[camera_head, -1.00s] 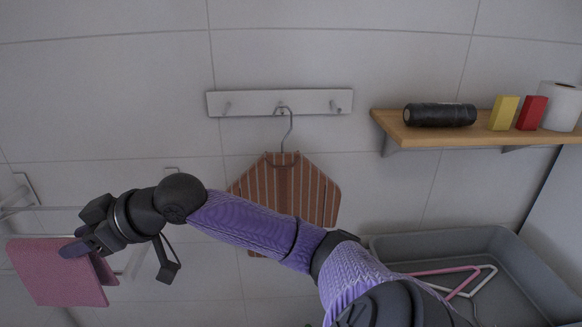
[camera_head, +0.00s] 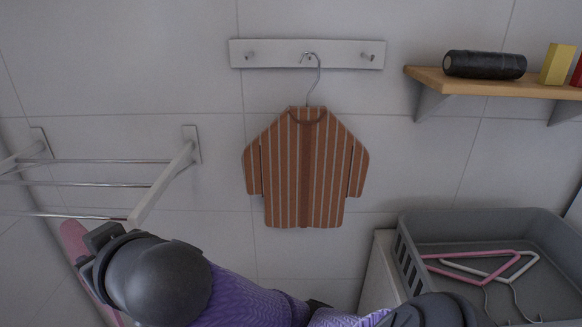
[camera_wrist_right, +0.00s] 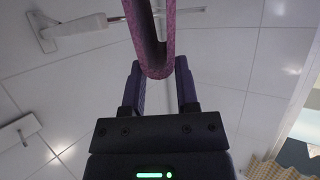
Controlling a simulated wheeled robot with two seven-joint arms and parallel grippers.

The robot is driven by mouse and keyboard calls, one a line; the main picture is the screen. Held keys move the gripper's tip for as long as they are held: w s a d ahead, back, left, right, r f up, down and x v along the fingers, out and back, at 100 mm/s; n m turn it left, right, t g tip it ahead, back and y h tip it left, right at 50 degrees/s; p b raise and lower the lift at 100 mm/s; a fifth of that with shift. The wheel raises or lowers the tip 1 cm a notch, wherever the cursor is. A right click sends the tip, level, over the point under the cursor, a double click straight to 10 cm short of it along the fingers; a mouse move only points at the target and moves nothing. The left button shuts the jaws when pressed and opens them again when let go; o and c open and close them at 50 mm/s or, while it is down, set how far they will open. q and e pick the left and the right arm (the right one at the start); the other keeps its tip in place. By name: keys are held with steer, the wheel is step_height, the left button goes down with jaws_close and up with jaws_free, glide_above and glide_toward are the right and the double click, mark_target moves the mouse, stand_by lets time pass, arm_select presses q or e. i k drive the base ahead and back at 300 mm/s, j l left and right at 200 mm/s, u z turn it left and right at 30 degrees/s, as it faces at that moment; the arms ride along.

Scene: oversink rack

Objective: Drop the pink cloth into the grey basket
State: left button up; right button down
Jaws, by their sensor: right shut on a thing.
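The pink cloth (camera_head: 74,238) is at the lower left of the head view, mostly hidden behind my right gripper. In the right wrist view the folded cloth (camera_wrist_right: 157,55) hangs between the two fingers of my right gripper (camera_wrist_right: 160,75), which is shut on it. In the head view my right gripper (camera_head: 97,242) is below the wall rack, its fingertips largely hidden by my wrist. The grey basket (camera_head: 408,262) is at the lower right, far from the cloth. My left gripper is not in view.
The wall rack with metal bars (camera_head: 165,185) is just above my right gripper. A striped shirt (camera_head: 306,175) hangs from a hook rail (camera_head: 280,54) in the middle. A pink hanger (camera_head: 465,254) and a white hanger lie in the basket. A wooden shelf (camera_head: 440,82) is above it.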

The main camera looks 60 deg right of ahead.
mark_target(536, 308)
steer(key=z, duration=0.45)
steer(key=i+z, duration=0.15)
steer(key=z, duration=0.8)
steer(key=i+z, duration=0.1)
steer(key=z, duration=0.4)
steer(key=j+z, duration=0.1)
steer(key=z, duration=0.35)
steer(key=i+j+z, duration=0.1)
steer(key=z, duration=0.85)
steer(key=j+z, duration=0.15)
steer(key=z, duration=0.3)
